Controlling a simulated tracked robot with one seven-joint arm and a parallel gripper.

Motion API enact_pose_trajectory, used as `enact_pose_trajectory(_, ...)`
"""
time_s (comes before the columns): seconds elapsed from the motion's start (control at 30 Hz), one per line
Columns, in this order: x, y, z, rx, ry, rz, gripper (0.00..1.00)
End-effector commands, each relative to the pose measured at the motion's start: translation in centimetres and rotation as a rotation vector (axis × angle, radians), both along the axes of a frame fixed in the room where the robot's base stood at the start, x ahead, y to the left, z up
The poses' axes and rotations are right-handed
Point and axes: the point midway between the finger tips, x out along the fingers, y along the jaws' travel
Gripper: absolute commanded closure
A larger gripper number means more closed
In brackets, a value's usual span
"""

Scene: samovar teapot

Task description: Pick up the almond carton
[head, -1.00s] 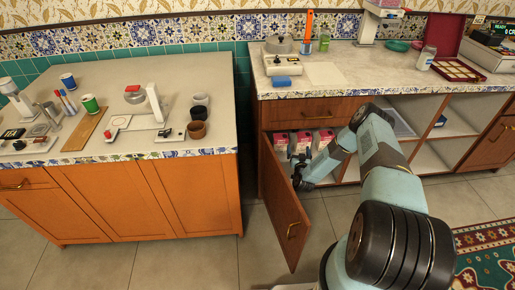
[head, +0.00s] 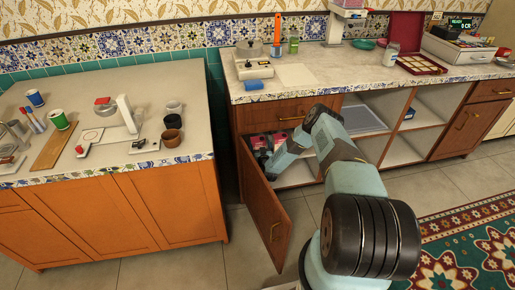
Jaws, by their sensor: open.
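Several small red-and-white cartons (head: 281,138) stand inside the open lower cabinet, just behind its swung-out door. Their labels are too small to read, so I cannot tell which is the almond carton. My gripper (head: 264,158) is inside the cabinet opening, low and close in front of the cartons. It is open; its fingertips are small, dark and partly hidden by my arm. I cannot tell whether a carton is between the fingers.
The open cabinet door (head: 266,205) stands to the left of my arm. Open shelves (head: 425,112) lie to the right. A blue sponge (head: 258,84) is on the counter above. A wooden counter unit (head: 160,205) stands at left, with floor between.

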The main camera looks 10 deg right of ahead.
Motion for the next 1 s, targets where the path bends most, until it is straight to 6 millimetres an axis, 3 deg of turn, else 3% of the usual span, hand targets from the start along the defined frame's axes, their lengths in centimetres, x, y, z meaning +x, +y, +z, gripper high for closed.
enact_pose_trajectory(0.33,4.2,0.1,0.1,0.001,-0.001,-0.001,0.00)
enact_pose_trajectory(0.7,5.0,0.1,0.1,0.001,0.000,0.000,0.00)
enact_pose_trajectory(1.0,5.0,0.1,0.1,0.001,-0.001,0.000,0.28)
